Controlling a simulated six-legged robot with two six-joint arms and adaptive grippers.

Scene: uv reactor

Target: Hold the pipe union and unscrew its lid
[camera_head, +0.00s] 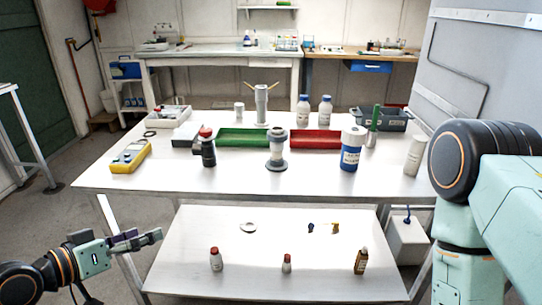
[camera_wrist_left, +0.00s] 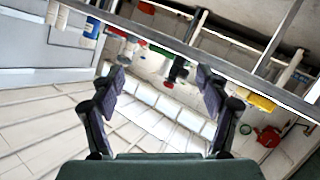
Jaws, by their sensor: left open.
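A grey fitting with a round flanged base and a wider top, which looks like the pipe union (camera_head: 276,152), stands upright at the middle of the table's front part. In the left wrist view it seems to be the small grey shape (camera_wrist_left: 130,48) near the left finger. Its lid appears to be the wider top part (camera_head: 277,134); the joint is too small to make out. My left gripper (camera_head: 150,238) is open and empty, low at the left, apart from the table and well away from the fitting. My right arm shows at the right; its gripper is out of view.
A black bottle with a red cap (camera_head: 208,152) and a blue-labelled jar (camera_head: 351,150) flank the fitting. Green (camera_head: 243,139) and red (camera_head: 314,140) trays lie behind it. A yellow meter (camera_head: 130,157) lies at the left. A lower shelf (camera_head: 190,285) holds small bottles.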

